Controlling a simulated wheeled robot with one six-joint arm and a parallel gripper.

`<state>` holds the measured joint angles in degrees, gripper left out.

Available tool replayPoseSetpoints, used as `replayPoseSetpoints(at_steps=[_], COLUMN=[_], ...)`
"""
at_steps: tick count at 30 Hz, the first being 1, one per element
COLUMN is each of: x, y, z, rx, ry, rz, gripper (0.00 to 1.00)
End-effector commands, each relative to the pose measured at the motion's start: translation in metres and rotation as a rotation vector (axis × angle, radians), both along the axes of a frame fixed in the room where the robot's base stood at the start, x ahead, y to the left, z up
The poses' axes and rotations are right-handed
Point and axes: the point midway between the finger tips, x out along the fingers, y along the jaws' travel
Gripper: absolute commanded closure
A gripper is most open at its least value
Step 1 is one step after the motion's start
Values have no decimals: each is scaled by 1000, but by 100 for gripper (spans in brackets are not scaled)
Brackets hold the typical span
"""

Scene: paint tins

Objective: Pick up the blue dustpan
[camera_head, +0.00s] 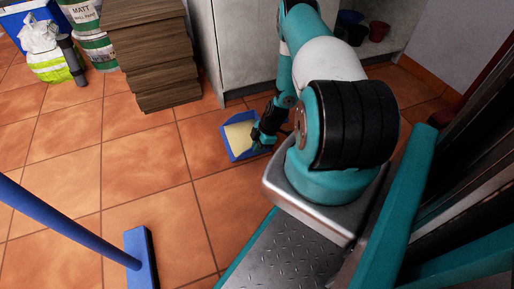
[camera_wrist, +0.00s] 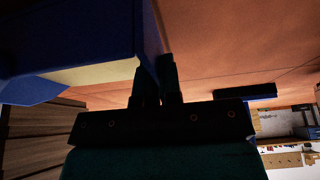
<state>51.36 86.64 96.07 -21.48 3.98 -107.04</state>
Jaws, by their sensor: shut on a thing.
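The blue dustpan (camera_head: 239,155) has a pale yellow inner face and shows low by the floor in the head view, left of my arm. In the wrist view the dustpan (camera_wrist: 75,35) fills the upper left, large and close, with its pale face below the blue wall. My gripper (camera_head: 262,138) is at the dustpan's right side, shut on it. In the wrist view the fingers (camera_wrist: 157,75) are close together at the dustpan's edge. The exact grip is dark and partly hidden. I cannot tell whether the dustpan touches the floor.
A blue broom (camera_head: 140,258) stands on the tiles at lower left. A stack of brown boards (camera_head: 150,55), paint tins (camera_head: 95,45) and a bag (camera_head: 45,50) are at the back left. A pale cabinet (camera_head: 245,45) stands behind the dustpan. The tiled floor between is clear.

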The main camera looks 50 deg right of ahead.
Motion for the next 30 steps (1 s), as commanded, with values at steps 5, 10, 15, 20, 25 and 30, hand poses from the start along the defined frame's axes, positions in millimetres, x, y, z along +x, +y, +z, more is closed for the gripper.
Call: replayPoseSetpoints(at_steps=[5, 10, 15, 20, 25, 30], x=[1, 1, 1, 1, 0, 0], y=[-1, -1, 0, 0, 0, 0], z=[59, 109, 145, 164, 171, 171], rx=[-2, -2, -1, -1, 0, 0], ry=[-3, -3, -2, -2, -2, -2], rz=[1, 1, 1, 0, 1, 1], gripper=[100, 100, 100, 100, 100, 100])
